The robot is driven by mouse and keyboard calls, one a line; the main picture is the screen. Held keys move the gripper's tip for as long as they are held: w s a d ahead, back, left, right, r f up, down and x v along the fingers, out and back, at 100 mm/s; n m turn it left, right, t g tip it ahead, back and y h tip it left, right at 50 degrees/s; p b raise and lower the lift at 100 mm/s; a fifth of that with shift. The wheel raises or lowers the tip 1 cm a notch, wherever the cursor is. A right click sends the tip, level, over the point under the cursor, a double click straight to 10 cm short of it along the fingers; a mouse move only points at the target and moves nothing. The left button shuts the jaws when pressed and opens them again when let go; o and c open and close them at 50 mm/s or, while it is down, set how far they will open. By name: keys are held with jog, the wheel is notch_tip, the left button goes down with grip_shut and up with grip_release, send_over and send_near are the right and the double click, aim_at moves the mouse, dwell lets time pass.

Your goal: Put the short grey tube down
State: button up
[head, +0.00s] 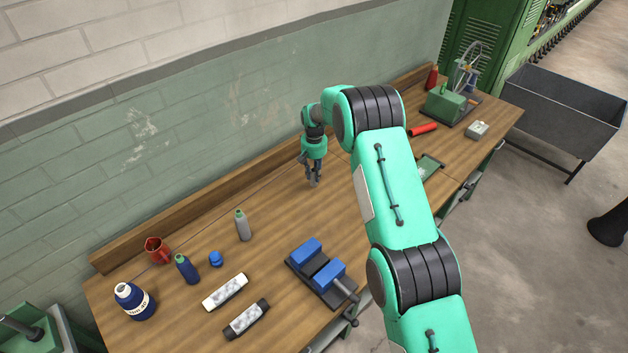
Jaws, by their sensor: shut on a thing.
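My gripper (314,182) points down over the back middle of the wooden workbench (285,215), close above its top. Its dark fingers are shut on a small grey thing, taken to be the short grey tube; the fingers hide most of it and its outline is hard to make out. I cannot tell whether the held thing touches the bench. No other short grey tube shows clearly on the bench.
A grey bottle (243,226), blue bottle (187,269), blue cap (215,259), red jug (157,250) and blue-white jar (134,301) stand left. A blue-jawed vise (322,273) is in front. A red cylinder (423,129) lies right. Bench around my gripper is clear.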

aim_at(314, 179)
jog(key=shift+f, duration=1.75)
jog(key=shift+f, duration=0.2)
jog(key=o, duration=1)
jog(key=shift+r+p, duration=0.25)
jog(key=shift+p, duration=0.05)
notch_tip(314, 179, up, 12)
jog(key=shift+f+b, duration=0.1)
jog(key=shift+b, duration=0.45)
